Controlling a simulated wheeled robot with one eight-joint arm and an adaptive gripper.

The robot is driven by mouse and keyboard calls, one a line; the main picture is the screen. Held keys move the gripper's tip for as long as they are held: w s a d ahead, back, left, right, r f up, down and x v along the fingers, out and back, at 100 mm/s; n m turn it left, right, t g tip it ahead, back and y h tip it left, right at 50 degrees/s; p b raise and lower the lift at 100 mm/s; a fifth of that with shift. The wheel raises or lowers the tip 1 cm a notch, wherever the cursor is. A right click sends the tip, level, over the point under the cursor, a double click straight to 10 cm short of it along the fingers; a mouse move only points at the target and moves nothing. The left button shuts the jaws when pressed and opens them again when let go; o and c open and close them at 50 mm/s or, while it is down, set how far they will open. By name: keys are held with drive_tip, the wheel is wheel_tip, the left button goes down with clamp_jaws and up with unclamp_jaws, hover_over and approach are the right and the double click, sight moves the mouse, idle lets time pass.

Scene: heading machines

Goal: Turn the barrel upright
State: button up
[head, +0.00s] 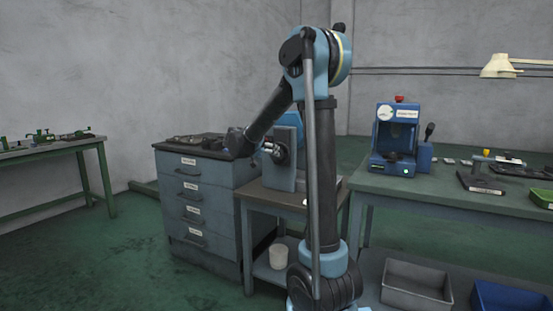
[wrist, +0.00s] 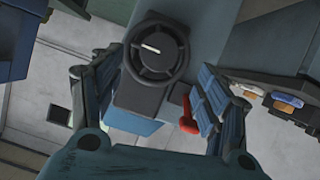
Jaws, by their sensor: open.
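A blue-grey machine (head: 284,174) stands on a small bench, with a dark round part on its front. In the wrist view this round black part (wrist: 158,48) has a ring-like rim and a short white mark, lying nearly level in the picture. I cannot tell for sure that it is the barrel. A red lever (wrist: 188,112) sits below it at the right. My gripper (wrist: 158,72) is open, with one finger on each side of the round part's housing; contact cannot be told. In the head view my wrist (head: 236,141) is left of the machine.
A drawer cabinet (head: 196,207) stands left of the small bench (head: 262,194). A white bucket (head: 278,256) is on its lower shelf. At right, a long bench (head: 450,193) carries a blue machine (head: 394,140). A grey bin (head: 415,285) is below. Floor at left is clear.

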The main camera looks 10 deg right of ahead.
drive_tip(key=x, duration=0.9)
drive_tip(key=shift+w+d+f, duration=0.15)
drive_tip(key=shift+c, duration=0.3)
drive_tip(key=c, duration=1)
